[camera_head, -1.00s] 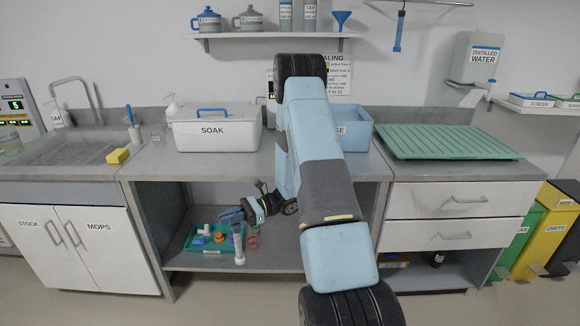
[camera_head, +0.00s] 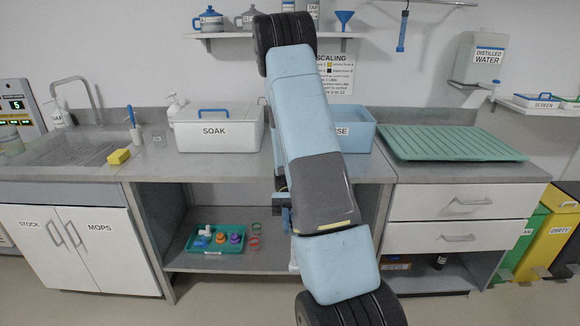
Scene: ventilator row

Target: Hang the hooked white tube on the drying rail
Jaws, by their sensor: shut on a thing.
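My gripper (camera_head: 283,212) is mostly hidden behind my own arm, in front of the open bay under the counter. Only a small blue and dark part of it shows; its fingertips are hidden. The white tube (camera_head: 293,264) shows as a short pale piece just below it, beside my arm's edge. It is held in my gripper, and its hook is hidden. The drying rail (camera_head: 440,2) is at the top right on the wall, with a blue thing (camera_head: 402,32) hanging from it.
A teal tray (camera_head: 217,248) with small colored parts sits on the lower shelf, with red and green rings (camera_head: 254,240) beside it. The SOAK bin (camera_head: 215,130), a blue bin (camera_head: 352,130) and a green ribbed mat (camera_head: 450,143) stand on the counter. A wall shelf (camera_head: 225,35) is above.

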